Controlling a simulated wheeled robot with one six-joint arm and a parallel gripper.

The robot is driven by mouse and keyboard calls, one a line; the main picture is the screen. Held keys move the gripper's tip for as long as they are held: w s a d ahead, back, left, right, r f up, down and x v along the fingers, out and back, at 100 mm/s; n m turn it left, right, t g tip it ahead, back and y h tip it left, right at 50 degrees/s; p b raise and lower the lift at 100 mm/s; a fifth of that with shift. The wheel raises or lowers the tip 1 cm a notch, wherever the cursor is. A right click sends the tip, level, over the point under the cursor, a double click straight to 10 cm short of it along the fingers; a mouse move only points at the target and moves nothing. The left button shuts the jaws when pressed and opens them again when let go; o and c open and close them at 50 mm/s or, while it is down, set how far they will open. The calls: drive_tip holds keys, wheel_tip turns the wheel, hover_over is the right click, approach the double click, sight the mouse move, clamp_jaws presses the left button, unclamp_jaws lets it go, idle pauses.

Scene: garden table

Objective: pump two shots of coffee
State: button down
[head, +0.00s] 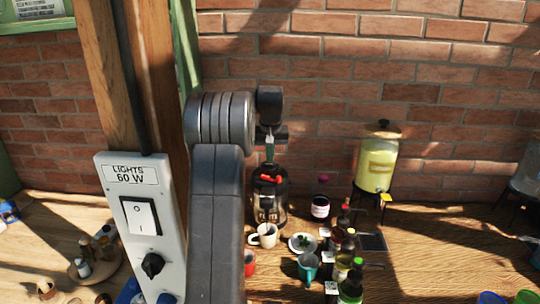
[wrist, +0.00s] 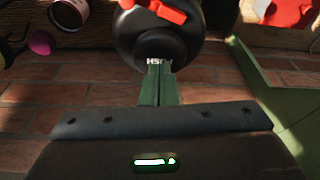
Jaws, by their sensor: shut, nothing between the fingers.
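A black coffee pump pot (head: 268,206) with a red lever on top stands near the brick wall in the head view. Its dark rounded top and red lever (wrist: 160,9) show at the upper edge of the wrist view. A white mug (head: 266,236) stands at the front of the pot; its inside is too small to read. My gripper (head: 270,157) is above the pot's top in the head view. In the wrist view the green fingers of my gripper (wrist: 158,70) are shut together, empty, and overlap the pot's dark top. I cannot tell whether they touch it.
A red mug (head: 250,264), a teal mug (head: 308,268), a small plate (head: 293,243) and several bottles (head: 350,289) stand close by. A yellow drink dispenser (head: 378,163) stands at right. A post with a switch box (head: 139,225) rises at left. The table's right side has bare wood.

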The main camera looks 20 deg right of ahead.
drive_tip(key=shift+s+b+x, duration=0.15)
drive_tip(key=shift+b+x, duration=0.2)
drive_tip(key=shift+x, duration=0.3)
drive_tip(key=shift+s+b+x, duration=0.15)
drive_tip(key=shift+b+x, duration=0.15)
drive_tip(key=shift+x, duration=0.3)
drive_tip(key=shift+a, duration=0.1)
idle(0.7)
drive_tip(key=shift+w+p+v, duration=0.25)
drive_tip(key=shift+p+v, duration=0.4)
drive_tip(key=shift+v, duration=0.5)
drive_tip(key=shift+r, duration=0.1)
drive_tip(key=w+v, duration=0.1)
drive_tip(key=v, duration=0.5)
drive_tip(key=shift+w+d, duration=0.2)
drive_tip(key=shift+d, duration=0.1)
drive_tip(key=shift+r, duration=0.1)
drive_tip(key=shift+s+a+b+x, duration=0.1)
drive_tip(key=shift+s+x, duration=0.15)
drive_tip(key=shift+x, duration=0.9)
drive_tip(key=shift+s+a+b+x, duration=0.1)
drive_tip(key=shift+s+x, duration=0.15)
drive_tip(key=shift+x, duration=0.9)
drive_tip(key=shift+s+a+b+x, duration=0.1)
drive_tip(key=shift+s+x, duration=0.2)
drive_tip(key=shift+x, duration=0.85)
